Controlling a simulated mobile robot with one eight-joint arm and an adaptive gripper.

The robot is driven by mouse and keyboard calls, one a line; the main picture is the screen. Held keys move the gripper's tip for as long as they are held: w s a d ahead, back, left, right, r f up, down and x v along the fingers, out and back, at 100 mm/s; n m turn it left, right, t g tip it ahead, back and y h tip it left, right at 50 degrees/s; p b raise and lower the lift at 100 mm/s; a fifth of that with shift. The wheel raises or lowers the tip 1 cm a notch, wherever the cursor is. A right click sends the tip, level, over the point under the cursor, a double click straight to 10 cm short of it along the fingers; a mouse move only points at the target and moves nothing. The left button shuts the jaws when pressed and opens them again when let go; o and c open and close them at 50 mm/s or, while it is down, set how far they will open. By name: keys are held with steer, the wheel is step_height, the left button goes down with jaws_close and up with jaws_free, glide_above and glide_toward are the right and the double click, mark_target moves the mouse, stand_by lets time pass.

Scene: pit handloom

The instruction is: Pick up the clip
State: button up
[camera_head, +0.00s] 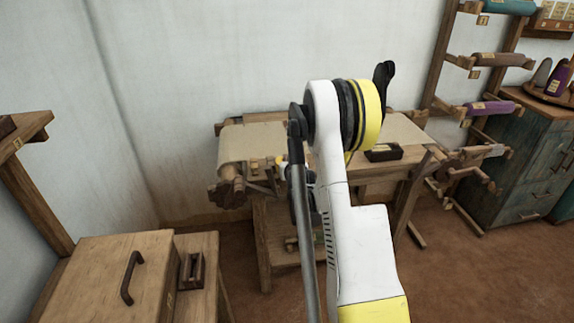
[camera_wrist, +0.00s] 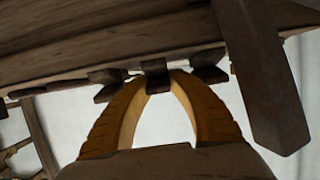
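A small dark brown clip (camera_wrist: 157,78) sits at the lower edge of a wooden beam (camera_wrist: 100,45) in the middle of the wrist view. My gripper (camera_wrist: 158,80) reaches up to it from below with two curved yellow fingers. The fingertips close in on either side of the clip and appear to touch it. The clip still meets the beam. Two similar dark pieces, one to the left (camera_wrist: 105,85) and one to the right (camera_wrist: 208,70), sit along the same edge. In the head view my arm hides the clip and most of my gripper.
A dark wooden post (camera_wrist: 265,85) hangs down close on the right in the wrist view. In the head view the loom (camera_head: 235,145) stands against the wall. A wooden chest (camera_head: 95,275) is at front left. A blue-green cabinet (camera_head: 525,160) and spool rack (camera_head: 440,75) are right.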

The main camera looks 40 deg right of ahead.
jaws_close()
